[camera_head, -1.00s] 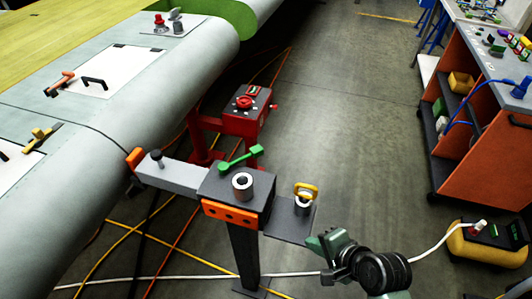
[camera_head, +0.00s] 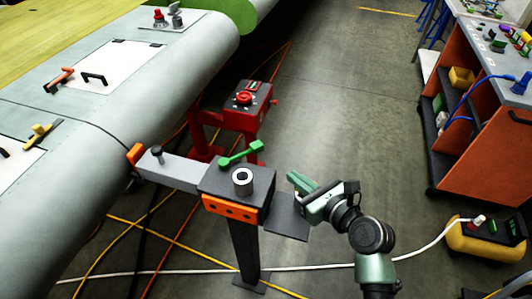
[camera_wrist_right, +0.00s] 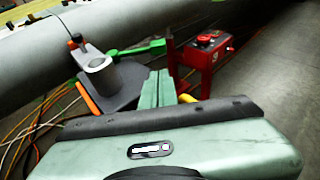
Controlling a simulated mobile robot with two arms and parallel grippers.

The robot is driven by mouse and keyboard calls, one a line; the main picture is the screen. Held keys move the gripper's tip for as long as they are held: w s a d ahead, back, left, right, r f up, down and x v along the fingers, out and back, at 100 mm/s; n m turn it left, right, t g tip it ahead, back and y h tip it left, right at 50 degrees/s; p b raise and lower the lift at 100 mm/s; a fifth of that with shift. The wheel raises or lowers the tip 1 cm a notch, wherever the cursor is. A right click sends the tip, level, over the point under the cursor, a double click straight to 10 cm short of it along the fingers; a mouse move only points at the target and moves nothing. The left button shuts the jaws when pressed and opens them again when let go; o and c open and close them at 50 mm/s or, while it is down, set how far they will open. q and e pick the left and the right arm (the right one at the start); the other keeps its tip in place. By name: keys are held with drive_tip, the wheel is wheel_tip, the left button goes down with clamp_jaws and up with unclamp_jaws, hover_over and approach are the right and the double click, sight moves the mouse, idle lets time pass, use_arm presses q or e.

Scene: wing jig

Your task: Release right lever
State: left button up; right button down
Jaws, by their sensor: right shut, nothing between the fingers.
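The green lever (camera_head: 241,154) sits on top of the dark jig block (camera_head: 262,190), behind the metal bushing (camera_head: 243,180). Its knob end points right and away from me. In the right wrist view the lever (camera_wrist_right: 137,48) lies beyond my fingertips, its knob end to the right. My right gripper (camera_head: 292,178) is shut and empty, to the right of the block and apart from the lever in the head view. Its green fingers (camera_wrist_right: 157,78) are together in the wrist view. My left gripper is not in view.
A red stand with a red knob (camera_head: 244,98) is behind the lever. The grey wing (camera_head: 120,110) is at the left. Cables cross the floor beneath the jig. An orange cart (camera_head: 490,150) and a yellow case (camera_head: 478,243) stand at the right, with open floor between.

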sight(260, 149)
drive_tip(key=x, duration=0.4)
drive_tip(key=p+x, duration=0.1)
drive_tip(key=x, duration=0.4)
drive_tip(key=p+x, duration=0.1)
drive_tip(key=x, duration=0.3)
drive_tip(key=shift+w+a+r, duration=0.15)
drive_tip(key=shift+w+r, duration=0.15)
drive_tip(key=shift+r, duration=0.05)
drive_tip(key=shift+w+a, duration=0.15)
drive_tip(key=shift+w, duration=0.05)
drive_tip(key=shift+w+f, duration=0.1)
